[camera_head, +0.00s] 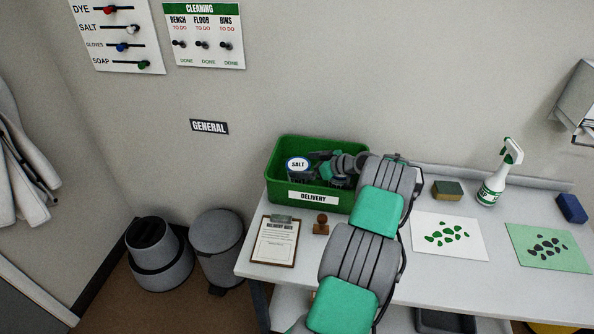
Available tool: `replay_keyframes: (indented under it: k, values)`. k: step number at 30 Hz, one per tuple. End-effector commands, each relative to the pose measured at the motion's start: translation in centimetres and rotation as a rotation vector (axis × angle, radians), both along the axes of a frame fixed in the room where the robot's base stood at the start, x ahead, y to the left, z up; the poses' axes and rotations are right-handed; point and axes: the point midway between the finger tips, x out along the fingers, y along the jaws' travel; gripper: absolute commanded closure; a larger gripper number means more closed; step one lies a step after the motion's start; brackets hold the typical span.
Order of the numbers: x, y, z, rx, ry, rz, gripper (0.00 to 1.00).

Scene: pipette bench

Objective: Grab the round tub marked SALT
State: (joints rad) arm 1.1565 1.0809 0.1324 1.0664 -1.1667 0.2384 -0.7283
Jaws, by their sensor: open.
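The round tub marked SALT (298,165) stands in the left part of the green crate labelled DELIVERY (286,198). Its white lid with a blue rim faces up, and its lower part is hidden in the crate. My arm reaches over the bench from the front. My gripper (322,166) is over or inside the crate, just right of the tub. It is open, but its fingertips are dark and small in this view. I cannot tell whether a finger touches the tub.
A clipboard (275,242) and a wooden stamp (321,224) lie in front of the crate on the white bench (400,285). A sponge (447,191), a spray bottle (498,178) and two sheets with printed shapes are to the right.

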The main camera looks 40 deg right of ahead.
Motion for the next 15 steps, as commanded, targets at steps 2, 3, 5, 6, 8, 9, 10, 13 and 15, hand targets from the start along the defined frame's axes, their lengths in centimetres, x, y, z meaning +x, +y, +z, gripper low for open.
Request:
replay_keyframes:
  k: [2, 3, 5, 6, 8, 9, 10, 13, 15]
  values:
    - [0.8, 0.4, -0.3, 0.003, 0.002, 0.002, 0.0]
    - [1.3, 0.5, -0.6, 0.002, 0.003, 0.002, 0.0]
    - [2.4, 0.9, -1.1, 0.004, 0.002, 0.002, 0.0]
    - [3.2, 1.1, -1.4, 0.003, 0.002, 0.003, 0.0]
    - [4.2, 1.3, -2.0, 0.003, 0.004, 0.003, 0.0]
    - [4.7, 1.4, -2.3, 0.002, 0.003, 0.002, 0.0]
    - [5.1, 1.5, -2.4, 0.001, 0.001, 0.001, 0.0]
    - [5.6, 1.6, -2.8, 0.001, 0.001, -0.001, 0.0]
    - [5.6, 1.6, -2.8, 0.002, 0.002, -0.002, 0.0]
